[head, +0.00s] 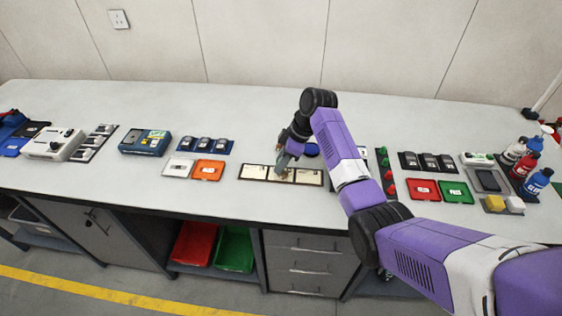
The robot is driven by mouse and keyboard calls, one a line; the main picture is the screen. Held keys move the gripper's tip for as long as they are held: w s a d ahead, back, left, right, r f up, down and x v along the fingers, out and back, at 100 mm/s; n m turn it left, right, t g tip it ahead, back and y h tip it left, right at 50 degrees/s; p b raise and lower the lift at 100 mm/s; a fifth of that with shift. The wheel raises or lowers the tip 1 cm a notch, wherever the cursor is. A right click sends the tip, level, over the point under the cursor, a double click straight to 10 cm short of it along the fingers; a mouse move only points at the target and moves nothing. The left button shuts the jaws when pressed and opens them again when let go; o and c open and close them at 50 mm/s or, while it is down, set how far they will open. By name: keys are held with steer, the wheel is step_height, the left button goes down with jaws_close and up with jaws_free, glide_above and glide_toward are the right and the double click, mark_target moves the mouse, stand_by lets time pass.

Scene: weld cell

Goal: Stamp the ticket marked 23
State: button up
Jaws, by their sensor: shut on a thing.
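Three cream tickets lie in a row in a dark-edged holder near the bench's front edge: a left one (256,172), a middle one (276,175) and a right one (309,177). Their numbers are too small to read, so I cannot tell which is 23. My gripper (285,158) is over the middle ticket, shut on a small stamp (283,171) with a tan lower part. The stamp is low at that ticket; I cannot tell whether it touches. A round blue pad (312,150) lies just behind, partly hidden by my arm.
A white card (178,168) and an orange tray (208,170) lie left of the tickets. Red (423,189) and green (455,192) trays and several bottles (537,183) stand to the right. The back of the bench is clear.

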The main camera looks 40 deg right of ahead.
steer(key=shift+f, duration=0.5)
stand_by(1.2)
steer(key=shift+r, duration=0.1)
steer(key=shift+r+p, duration=1.85)
steer(key=shift+r, duration=1.65)
